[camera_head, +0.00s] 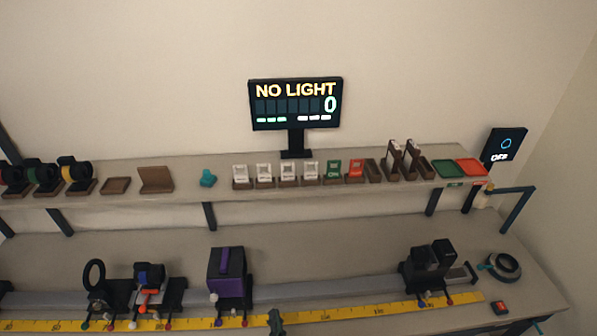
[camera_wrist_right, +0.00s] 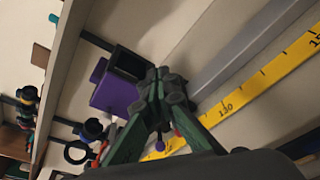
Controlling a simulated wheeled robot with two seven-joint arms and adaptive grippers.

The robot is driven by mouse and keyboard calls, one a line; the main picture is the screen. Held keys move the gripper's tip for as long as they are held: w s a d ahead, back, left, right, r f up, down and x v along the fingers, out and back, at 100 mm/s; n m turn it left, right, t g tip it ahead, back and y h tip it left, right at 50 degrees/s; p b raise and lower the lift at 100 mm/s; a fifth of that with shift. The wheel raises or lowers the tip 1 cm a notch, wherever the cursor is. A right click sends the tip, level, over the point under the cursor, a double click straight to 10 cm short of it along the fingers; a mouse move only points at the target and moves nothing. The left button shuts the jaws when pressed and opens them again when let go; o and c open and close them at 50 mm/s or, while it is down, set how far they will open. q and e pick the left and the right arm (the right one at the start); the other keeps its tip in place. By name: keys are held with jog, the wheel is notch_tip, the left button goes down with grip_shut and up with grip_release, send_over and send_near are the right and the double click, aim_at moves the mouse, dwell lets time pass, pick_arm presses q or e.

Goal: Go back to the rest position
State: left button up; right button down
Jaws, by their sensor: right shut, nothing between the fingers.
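My right gripper (camera_head: 275,322) shows only as a small dark green tip at the bottom edge of the head view, in front of the yellow scale. In the right wrist view my right gripper (camera_wrist_right: 162,80) has its green fingers together at the tips, with nothing held between them. The purple box (camera_wrist_right: 115,92) appears beyond the fingertips in that view. In the head view the purple box (camera_head: 228,270) stands on the rail, up and left of the gripper. My left gripper is not in view.
The bench rail carries a ring holder (camera_head: 95,275), an orange-marked mount (camera_head: 149,276) and a black unit (camera_head: 430,265). A yellow scale (camera_head: 345,311) runs along the front. The shelf (camera_head: 215,165) holds small parts and a "NO LIGHT" display (camera_head: 295,104). The rail's middle is clear.

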jog(key=s+d+f+m+g+h, duration=0.1)
jog(key=d+f+m+g+h, duration=0.3)
jog(key=d+m, duration=0.8)
jog(key=s+d+f+m+g+h, duration=0.1)
jog(key=d+f+m+g+h, duration=0.3)
jog(key=d, duration=1.4)
jog(key=s+d+f+m+g+y, duration=0.2)
jog(key=s+d+m, duration=0.45)
jog(key=s, duration=0.25)
jog(key=s+d+f+m+g+y, duration=0.1)
jog(key=s+d+f+m+g, duration=0.1)
jog(key=s+d+m, duration=0.55)
notch_tip(320, 180, down, 29)
jog(key=s+a+g, duration=0.1)
jog(key=s+a, duration=0.1)
jog(key=a, duration=0.1)
jog(key=s+f+g+b, duration=0.1)
jog(key=s+f+b, duration=0.1)
jog(key=s+f, duration=1.8)
jog(key=shift+d+f+n+g+y, duration=0.25)
jog(key=shift+n+g+y, duration=0.05)
